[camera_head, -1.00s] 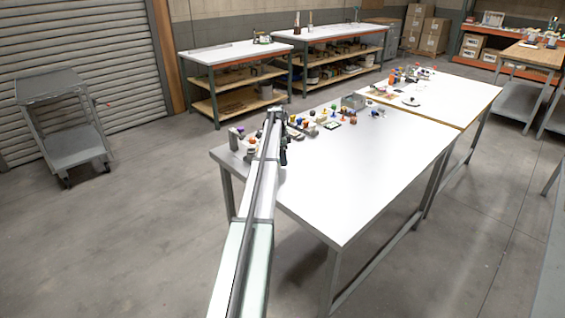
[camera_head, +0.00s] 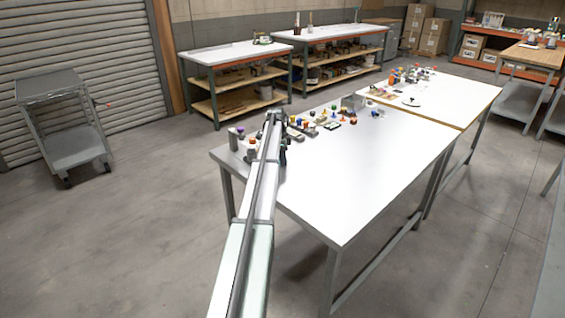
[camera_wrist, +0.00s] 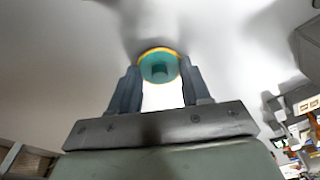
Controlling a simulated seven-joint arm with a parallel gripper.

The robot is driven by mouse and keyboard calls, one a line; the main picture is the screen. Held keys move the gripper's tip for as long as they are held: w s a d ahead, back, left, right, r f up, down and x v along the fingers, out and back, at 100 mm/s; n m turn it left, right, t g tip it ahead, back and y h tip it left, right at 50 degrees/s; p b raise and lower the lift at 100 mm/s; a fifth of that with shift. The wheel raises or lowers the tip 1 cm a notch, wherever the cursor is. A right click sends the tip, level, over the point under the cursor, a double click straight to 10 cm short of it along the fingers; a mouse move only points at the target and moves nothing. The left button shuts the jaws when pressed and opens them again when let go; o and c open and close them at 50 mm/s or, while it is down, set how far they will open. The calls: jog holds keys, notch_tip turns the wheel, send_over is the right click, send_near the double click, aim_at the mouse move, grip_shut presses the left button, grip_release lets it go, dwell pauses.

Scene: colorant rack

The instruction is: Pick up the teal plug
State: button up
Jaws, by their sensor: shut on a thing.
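The teal plug (camera_wrist: 158,66) shows in the wrist view as a round teal face with a yellow rim and a raised teal middle. It sits between the fingertips of my gripper (camera_wrist: 160,78), which is shut on it. The plug's far side is hidden. In the head view my arm reaches over the far left part of the near white table (camera_head: 350,170). My arm hides the plug and most of the gripper there.
Small grey blocks with coloured tops (camera_head: 237,140) stand left of my arm at the table's corner. Several small coloured parts (camera_head: 310,127) and a grey box (camera_head: 353,102) lie along the far edge. The table's front and right are clear.

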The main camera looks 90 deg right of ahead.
jog(key=shift+r, duration=0.1)
notch_tip(320, 180, up, 8)
jog(key=shift+r, duration=0.25)
jog(key=w+r, duration=0.1)
jog(key=w, duration=1.2)
jog(key=shift+w+d+r, duration=0.15)
jog(key=shift+w+r, duration=0.1)
jog(key=shift+w, duration=0.15)
jog(key=shift+f, duration=0.1)
jog(key=shift+f, duration=1.75)
jog(key=shift+f, duration=0.5)
dwell(0.6)
